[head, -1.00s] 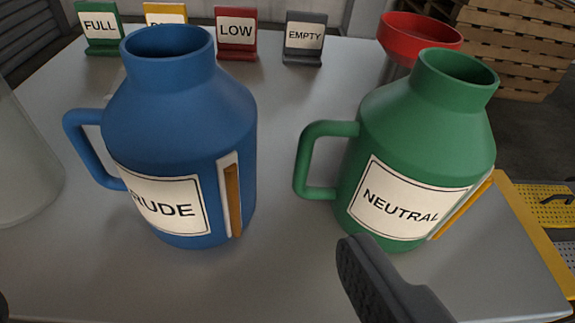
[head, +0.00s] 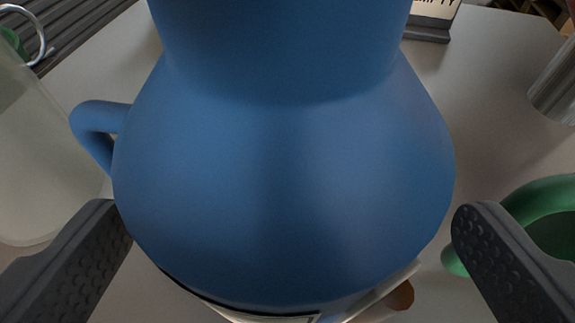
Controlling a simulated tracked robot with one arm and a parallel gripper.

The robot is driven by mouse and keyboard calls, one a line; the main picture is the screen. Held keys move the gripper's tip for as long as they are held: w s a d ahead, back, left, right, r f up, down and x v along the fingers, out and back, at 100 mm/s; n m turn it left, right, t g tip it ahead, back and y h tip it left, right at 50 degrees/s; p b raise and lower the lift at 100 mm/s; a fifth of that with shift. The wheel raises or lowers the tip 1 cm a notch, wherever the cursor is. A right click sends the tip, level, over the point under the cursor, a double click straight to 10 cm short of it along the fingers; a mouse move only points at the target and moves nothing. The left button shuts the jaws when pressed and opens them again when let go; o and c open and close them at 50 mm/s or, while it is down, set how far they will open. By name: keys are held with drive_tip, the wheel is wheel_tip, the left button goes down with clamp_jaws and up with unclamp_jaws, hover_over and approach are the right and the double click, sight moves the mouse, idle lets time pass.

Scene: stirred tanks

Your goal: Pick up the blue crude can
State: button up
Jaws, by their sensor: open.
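The blue crude can (head: 285,170) fills the middle of the head view, very close and upright on the grey table. Its handle (head: 92,130) sticks out to the left. Its neck runs out of the top of the picture, and only the upper edge of its white label shows at the bottom. My gripper (head: 290,235) is open, with one dark finger on each side of the can's body. I cannot tell whether either finger touches it.
The green can's handle (head: 545,195) is close beside my right finger. A pale translucent vessel (head: 35,150) stands at the left. A grey sign stand (head: 430,28) is behind at the upper right. Grey tabletop (head: 480,110) is bare right of the blue can.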

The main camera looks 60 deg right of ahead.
drive_tip(key=x, duration=0.3)
drive_tip(key=shift+f, duration=0.15)
drive_tip(key=c, duration=1.3)
drive_tip(key=shift+c, duration=0.2)
drive_tip(key=shift+r, duration=0.2)
